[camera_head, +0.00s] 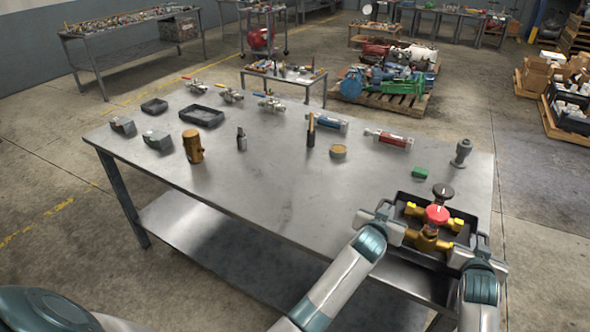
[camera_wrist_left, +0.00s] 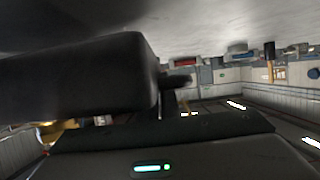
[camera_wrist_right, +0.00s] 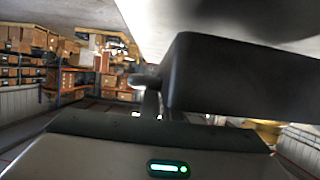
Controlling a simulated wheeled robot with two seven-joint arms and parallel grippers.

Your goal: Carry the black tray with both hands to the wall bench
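The black tray (camera_head: 464,237) is at the right front corner of the steel table. It holds brass valve fittings (camera_head: 427,240), one with a red knob (camera_head: 437,214) and one with a black knob (camera_head: 443,191). My left gripper (camera_head: 386,216) is at the tray's left end, and my right gripper (camera_head: 480,250) is at its right end. Both are at the end handles, but the finger gaps are hidden. A dark block fills much of each wrist view. I cannot tell whether the tray touches the table. A long wall bench (camera_head: 130,30) stands at the back left, with small items on it.
A low table (camera_head: 285,76) and a loaded pallet (camera_head: 385,98) stand beyond. Open floor (camera_head: 45,135) lies left of the table.

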